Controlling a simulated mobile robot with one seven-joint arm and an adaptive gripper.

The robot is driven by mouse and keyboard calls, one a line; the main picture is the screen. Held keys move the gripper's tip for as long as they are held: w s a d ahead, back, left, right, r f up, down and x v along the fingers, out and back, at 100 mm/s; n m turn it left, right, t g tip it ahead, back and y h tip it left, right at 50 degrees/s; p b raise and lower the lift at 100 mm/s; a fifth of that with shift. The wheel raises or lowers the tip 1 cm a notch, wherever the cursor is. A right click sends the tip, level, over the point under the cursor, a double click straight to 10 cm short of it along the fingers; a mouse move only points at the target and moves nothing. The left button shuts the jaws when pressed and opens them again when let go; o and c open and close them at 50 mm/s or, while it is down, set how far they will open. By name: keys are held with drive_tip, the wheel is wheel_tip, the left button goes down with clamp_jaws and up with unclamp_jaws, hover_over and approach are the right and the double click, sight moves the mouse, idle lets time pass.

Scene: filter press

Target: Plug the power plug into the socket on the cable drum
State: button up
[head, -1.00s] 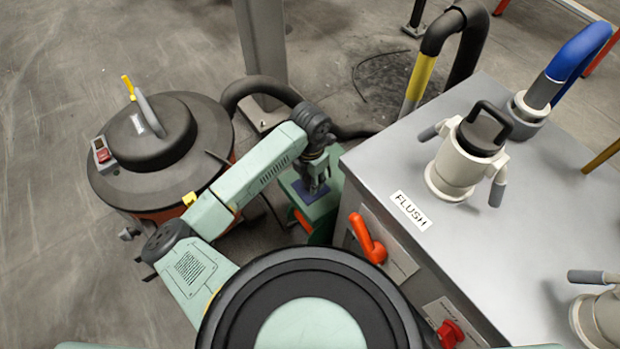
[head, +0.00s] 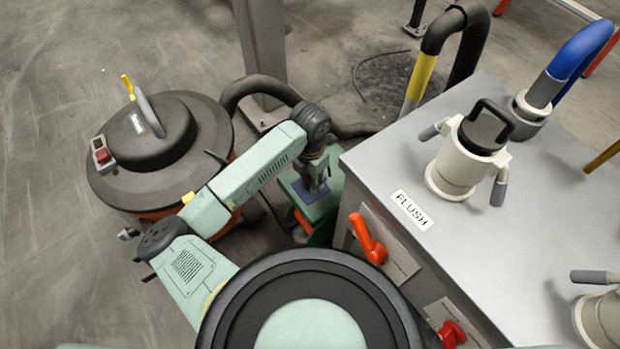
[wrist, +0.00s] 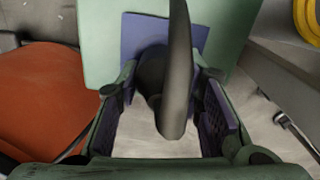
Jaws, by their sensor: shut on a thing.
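The cable drum shows as a green body (head: 325,212) low between the vacuum and the grey cabinet; its green face also shows in the wrist view (wrist: 98,50). A blue square socket plate (wrist: 139,28) is on that face. My gripper (wrist: 165,90) points at the blue plate and is shut on the dark power plug (wrist: 150,76). The plug's dark cable (wrist: 180,55) arches up towards the wrist camera and hides part of the plug. In the head view my gripper (head: 316,182) is right over the drum. I cannot tell whether the plug's front is inside the socket.
A round black and orange vacuum (head: 150,150) stands at the left, its hose (head: 262,85) running behind my arm. The grey cabinet (head: 375,165), with an orange handle (head: 367,240) on its side, is close on the right. A grey post (head: 262,45) stands behind.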

drive_tip(key=shift+f+b, duration=0.5)
drive_tip(key=shift+f, duration=0.1)
drive_tip(key=o, duration=1.1)
drive_tip(key=shift+o, duration=0.2)
wheel_tip(320, 180, up, 12)
drive_tip(key=shift+r, duration=0.1)
drive_tip(key=shift+s, duration=0.1)
